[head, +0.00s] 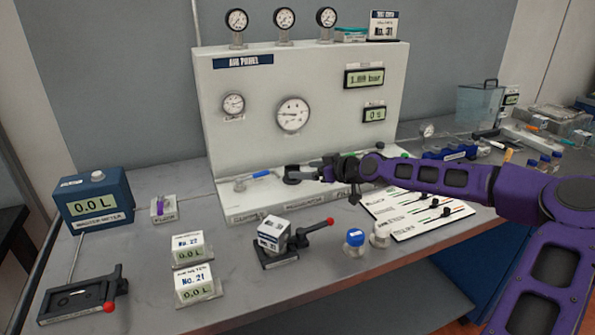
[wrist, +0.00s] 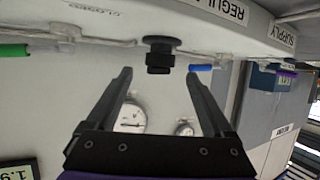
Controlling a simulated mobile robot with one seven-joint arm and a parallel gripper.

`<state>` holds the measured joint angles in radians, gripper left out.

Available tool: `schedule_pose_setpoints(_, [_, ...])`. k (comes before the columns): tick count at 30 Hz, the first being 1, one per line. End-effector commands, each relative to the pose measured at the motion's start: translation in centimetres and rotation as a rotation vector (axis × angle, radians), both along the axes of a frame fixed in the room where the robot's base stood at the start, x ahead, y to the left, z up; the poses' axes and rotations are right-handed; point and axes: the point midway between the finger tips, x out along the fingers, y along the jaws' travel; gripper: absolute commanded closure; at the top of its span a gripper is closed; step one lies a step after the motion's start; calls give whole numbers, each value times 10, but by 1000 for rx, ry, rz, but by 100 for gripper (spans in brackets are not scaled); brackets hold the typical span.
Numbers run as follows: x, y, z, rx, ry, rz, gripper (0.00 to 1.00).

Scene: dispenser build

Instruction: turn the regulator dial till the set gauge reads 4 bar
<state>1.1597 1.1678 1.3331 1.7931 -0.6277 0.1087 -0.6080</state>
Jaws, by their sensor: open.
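The regulator dial (head: 291,175) is a black knob low on the front of the white air panel (head: 225,75), above the regulator label. In the wrist view the dial (wrist: 160,55) is upside down, just beyond and between the fingertips, with no finger seen touching it. My gripper (head: 322,171) is open and empty, reaching in from the right; its two dark fingers (wrist: 158,75) show clearly in the wrist view. A large round gauge (head: 293,114) sits above the dial. The bar display (head: 364,77) reads 1-point-something bar; its last digits are unclear. Which gauge is the set gauge I cannot tell.
A blue-handled valve (head: 261,174) is left of the dial. A small gauge (head: 233,104) sits higher on the panel. On the bench are a white cube on a red-knobbed clamp (head: 275,236) and a blue-capped jar (head: 355,239). The front left bench is partly clear.

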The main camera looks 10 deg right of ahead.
Motion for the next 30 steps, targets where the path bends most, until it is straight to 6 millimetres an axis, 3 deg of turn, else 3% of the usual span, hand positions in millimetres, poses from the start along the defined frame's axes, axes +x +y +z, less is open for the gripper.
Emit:
schedule_pose_setpoints(9, [29,20,-15,2,0,-1,14])
schedule_pose_setpoints(20, [32,21,-16,1,1,-2,16])
schedule_pose_setpoints(30, [32,21,-16,0,0,-1,77])
